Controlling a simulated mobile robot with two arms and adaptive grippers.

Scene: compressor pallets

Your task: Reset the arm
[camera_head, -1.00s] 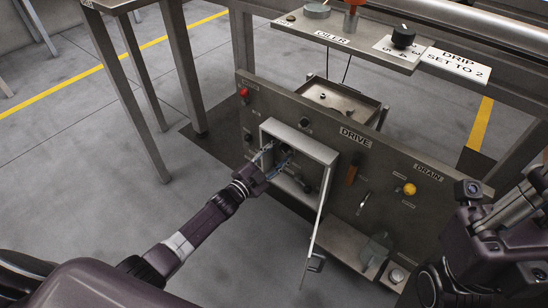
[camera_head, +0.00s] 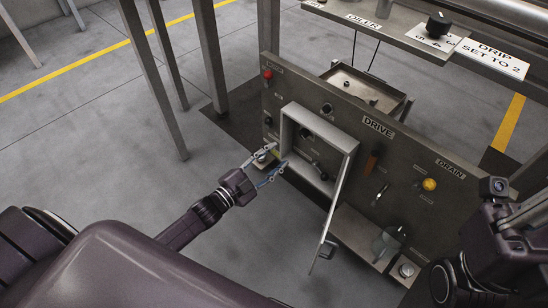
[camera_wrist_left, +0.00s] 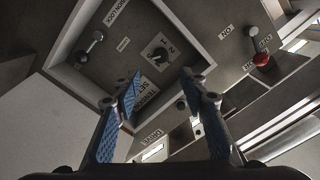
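My left gripper (camera_head: 278,158) is open and empty, at the left edge of the open box (camera_head: 346,150) on the grey panel (camera_head: 385,180). In the left wrist view its two blue-padded fingers (camera_wrist_left: 160,92) are spread apart with nothing between them. Beyond them the box interior shows a black dial (camera_wrist_left: 160,54) marked with numbers and a lever with a round knob (camera_wrist_left: 96,37). My right arm stands at the right edge of the head view, and its fingers cannot be made out.
The box door (camera_head: 334,205) hangs open toward me. A shelf with a black knob (camera_head: 438,23) juts out above. Open floor (camera_head: 90,150) lies to the left.

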